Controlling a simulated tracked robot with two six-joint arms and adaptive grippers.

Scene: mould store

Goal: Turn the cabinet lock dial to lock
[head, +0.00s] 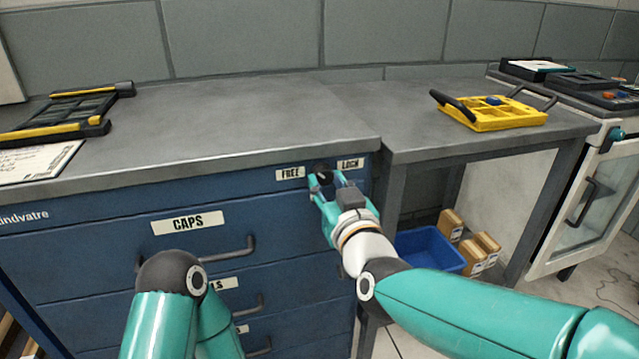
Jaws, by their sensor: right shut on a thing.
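The blue drawer cabinet (90,230) stands at the left under a grey top. Its lock dial (322,170) is a small dark knob high on the front, between the FREE label (290,173) and the LOCK label (351,164). My right gripper (325,180) is at the dial and shut on it, with its fingers hiding most of it. Which label the dial points to cannot be told. My left arm shows at the bottom, but its gripper is not visible.
Drawer handles, such as the CAPS drawer's (235,250), stick out below the dial. A yellow tray (495,115) stands on the right bench. A blue bin (430,250) and several small boxes are below it. A black and yellow rack (75,112) lies on the cabinet top.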

